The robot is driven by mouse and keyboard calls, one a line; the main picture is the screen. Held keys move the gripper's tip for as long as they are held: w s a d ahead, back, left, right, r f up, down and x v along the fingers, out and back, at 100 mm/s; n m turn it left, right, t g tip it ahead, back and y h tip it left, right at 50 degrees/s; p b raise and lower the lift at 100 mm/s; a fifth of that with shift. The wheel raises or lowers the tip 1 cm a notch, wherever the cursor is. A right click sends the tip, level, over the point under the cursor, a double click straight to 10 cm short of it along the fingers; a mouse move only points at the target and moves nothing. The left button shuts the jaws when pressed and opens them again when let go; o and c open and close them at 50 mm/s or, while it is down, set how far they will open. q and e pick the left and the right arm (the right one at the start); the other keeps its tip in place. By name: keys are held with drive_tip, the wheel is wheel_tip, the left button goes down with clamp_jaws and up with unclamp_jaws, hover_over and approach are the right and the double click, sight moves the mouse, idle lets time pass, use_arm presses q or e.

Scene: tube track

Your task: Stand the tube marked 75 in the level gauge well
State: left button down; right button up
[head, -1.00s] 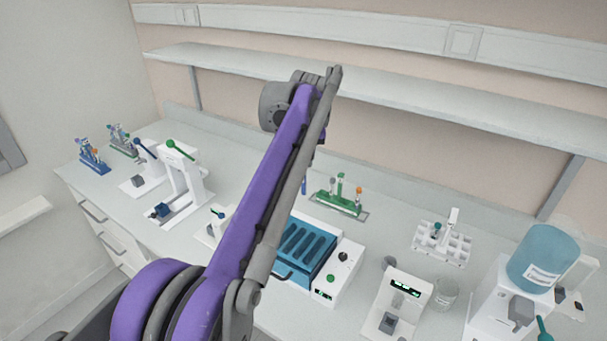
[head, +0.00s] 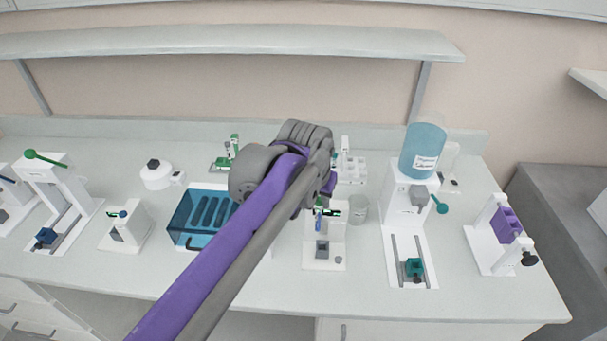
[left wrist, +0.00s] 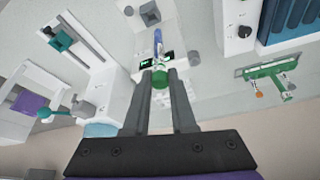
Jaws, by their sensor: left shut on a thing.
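My left gripper (left wrist: 161,74) is shut on a tube by its green cap (left wrist: 160,80). The tube's blue body (left wrist: 157,42) points away from the fingers, and no number on it can be read. In the head view my left arm hides most of the gripper, and the tube (head: 318,222) shows just below it. A white instrument with a green display (head: 331,211) stands under the gripper, probably the level gauge. Its grey block (head: 322,249), likely the well, is in front of the tube; it also shows in the left wrist view (left wrist: 149,12). The tube appears above the instrument, apart from the block.
A blue-lidded unit (head: 193,236) is to the left. A clear beaker (head: 358,209) and a white rack (head: 353,170) are close by. A dispenser with a teal bottle (head: 422,152) stands to the right. A green rack (head: 222,164) is behind; the front bench strip is clear.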

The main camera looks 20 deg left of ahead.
sight(324, 221)
use_arm(q)
drive_tip(key=shift+m, duration=0.3)
drive_tip(key=f, duration=0.1)
drive_tip(key=d+f+b, duration=0.1)
drive_tip(key=f, duration=0.1)
drive_tip(key=w+f+b, duration=0.1)
drive_tip(key=f, duration=0.1)
drive_tip(key=shift+d+f, duration=0.15)
drive_tip(key=shift+s+f+b, duration=0.15)
drive_tip(key=shift+f+b, duration=0.1)
drive_tip(key=shift+b, duration=0.2)
use_arm(e)
drive_tip(key=shift+g, duration=0.3)
drive_tip(key=f, duration=0.4)
drive_tip(key=shift+s+d+f, duration=0.1)
drive_tip(key=shift+s+f, duration=0.05)
drive_tip(key=shift+s, duration=0.25)
drive_tip(key=shift+w, duration=0.1)
use_arm(q)
drive_tip(key=shift+f, duration=0.35)
drive_tip(key=shift+f, duration=0.15)
drive_tip(key=shift+f, duration=0.5)
use_arm(e)
drive_tip(key=shift+f, duration=0.35)
